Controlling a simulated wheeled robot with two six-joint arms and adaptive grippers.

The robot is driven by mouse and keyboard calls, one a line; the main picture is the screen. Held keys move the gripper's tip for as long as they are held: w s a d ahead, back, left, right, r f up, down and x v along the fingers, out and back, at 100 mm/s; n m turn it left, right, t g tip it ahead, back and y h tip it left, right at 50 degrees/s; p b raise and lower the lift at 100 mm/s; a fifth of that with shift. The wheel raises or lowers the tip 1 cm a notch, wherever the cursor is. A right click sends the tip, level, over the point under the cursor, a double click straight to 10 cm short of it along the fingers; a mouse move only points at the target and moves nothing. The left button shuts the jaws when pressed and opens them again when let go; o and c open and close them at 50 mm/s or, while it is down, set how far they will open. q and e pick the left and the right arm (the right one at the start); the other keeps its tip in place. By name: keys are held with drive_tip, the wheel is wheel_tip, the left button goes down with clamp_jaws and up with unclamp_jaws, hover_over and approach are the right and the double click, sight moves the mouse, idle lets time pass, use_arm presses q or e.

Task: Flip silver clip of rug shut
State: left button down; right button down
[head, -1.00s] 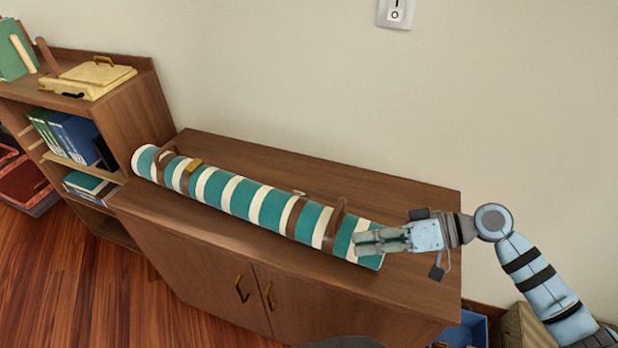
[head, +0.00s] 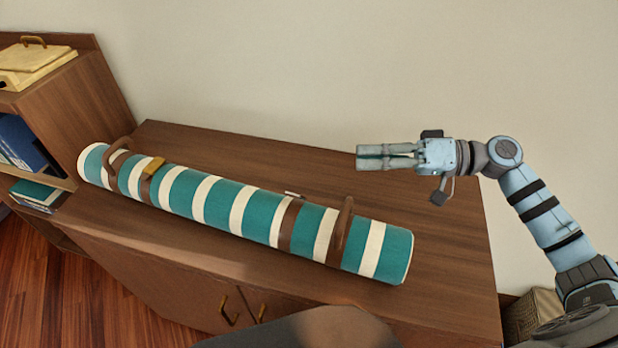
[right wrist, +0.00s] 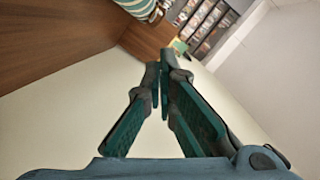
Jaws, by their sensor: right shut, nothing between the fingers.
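A rolled rug (head: 212,205) with teal and cream stripes lies along the top of a brown cabinet. Brown straps go around it. A small silver clip (head: 292,195) shows at the top of the strap right of the middle, sticking out toward the wall side; its exact angle is too small to tell. A gold clip (head: 153,167) sits on the strap near the left end. My right gripper (head: 362,157) is shut and empty, up and to the right of the silver clip, apart from the rug. It also shows shut in the right wrist view (right wrist: 160,75). My left gripper is not in view.
The cabinet top (head: 455,245) is bare right of the rug. Brown carrying loops (head: 343,228) stand up near the rug's ends. A bookshelf (head: 90,85) with a yellow case (head: 35,65) stands at the left. The wall is behind the cabinet.

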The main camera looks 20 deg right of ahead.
sight(296, 196)
drive_tip(key=a+f, duration=0.1)
drive_tip(key=a, duration=0.2)
drive_tip(key=w+a+f+p, duration=0.1)
drive_tip(key=a, duration=0.3)
drive_tip(key=w+a+f, duration=0.1)
drive_tip(key=a, duration=0.2)
drive_tip(key=shift+w+a+f, duration=0.15)
drive_tip(key=shift+a+f, duration=0.05)
drive_tip(key=shift+a, duration=0.15)
drive_tip(key=shift+s+a+f, duration=0.1)
drive_tip(key=shift+s+f, duration=0.1)
drive_tip(key=shift+s, duration=0.1)
